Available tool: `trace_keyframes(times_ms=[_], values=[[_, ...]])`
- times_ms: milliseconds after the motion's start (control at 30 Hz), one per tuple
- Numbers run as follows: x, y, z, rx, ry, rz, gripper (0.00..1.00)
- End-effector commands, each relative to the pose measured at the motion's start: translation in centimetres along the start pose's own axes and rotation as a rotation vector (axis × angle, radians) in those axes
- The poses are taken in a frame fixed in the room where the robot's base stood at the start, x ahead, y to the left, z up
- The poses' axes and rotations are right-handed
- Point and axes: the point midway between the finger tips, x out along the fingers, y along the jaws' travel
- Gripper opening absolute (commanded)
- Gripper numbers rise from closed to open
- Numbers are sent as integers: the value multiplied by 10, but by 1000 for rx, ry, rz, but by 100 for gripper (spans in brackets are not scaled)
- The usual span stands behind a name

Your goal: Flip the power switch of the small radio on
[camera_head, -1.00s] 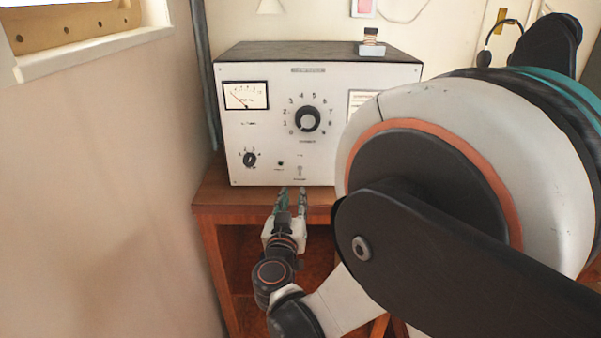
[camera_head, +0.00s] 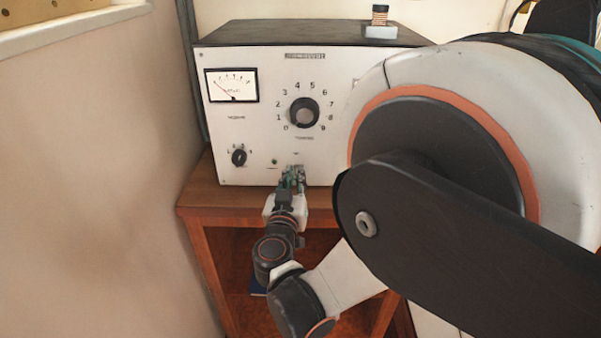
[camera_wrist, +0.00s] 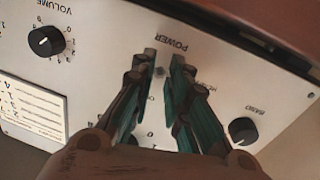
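The small radio (camera_head: 262,120) is a white-fronted box with a black top, standing on a brown wooden cabinet. My gripper (camera_head: 294,172) is in front of the lower middle of its panel. In the wrist view, the panel is upside down, and the teal fingertips of my gripper (camera_wrist: 163,60) are on either side of the small power switch (camera_wrist: 160,72), below the "POWER" label. The fingers are apart, with a narrow gap between them. I cannot tell whether either tip touches the switch, nor its position. In the head view, the fingers largely cover the switch.
A large dial (camera_head: 304,113), a meter (camera_head: 231,85) and a small knob (camera_head: 239,157) share the panel. The volume knob (camera_wrist: 46,41) and a bass knob (camera_wrist: 243,130) show in the wrist view. The cabinet (camera_head: 215,196) has open shelves below. A wall is at left.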

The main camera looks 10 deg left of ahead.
Motion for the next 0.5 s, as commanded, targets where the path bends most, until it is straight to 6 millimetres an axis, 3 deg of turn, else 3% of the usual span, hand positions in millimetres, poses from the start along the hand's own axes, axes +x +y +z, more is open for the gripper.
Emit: trace_keyframes(times_ms=[500], values=[[0, 2, -10, -10, -98, -7, 0]])
